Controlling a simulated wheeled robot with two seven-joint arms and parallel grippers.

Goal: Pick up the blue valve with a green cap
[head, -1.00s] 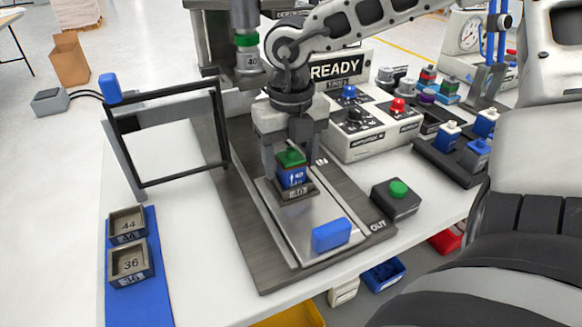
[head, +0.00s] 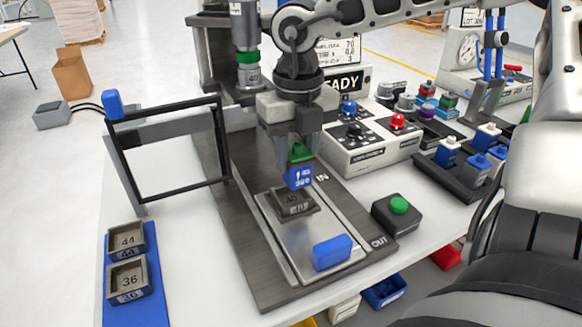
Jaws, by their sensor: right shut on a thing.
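The blue valve with a green cap (head: 299,178) is in the head view, held upright between the fingers of my right gripper (head: 294,158). The gripper points down and is shut on the valve's upper part. The valve is just above and slightly behind the grey nest marked 40 (head: 292,202), apart from it as far as I can see. The nest looks empty and sits on the metal slide plate (head: 279,231). My left gripper is not in view.
A press head marked 40 (head: 248,73) hangs behind left of my gripper. A black framed guard (head: 128,155) stands at left. Nests marked 44 (head: 126,240) and 36 (head: 128,277) lie on a blue strip. A green button box (head: 397,213) and a control box (head: 362,152) are right.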

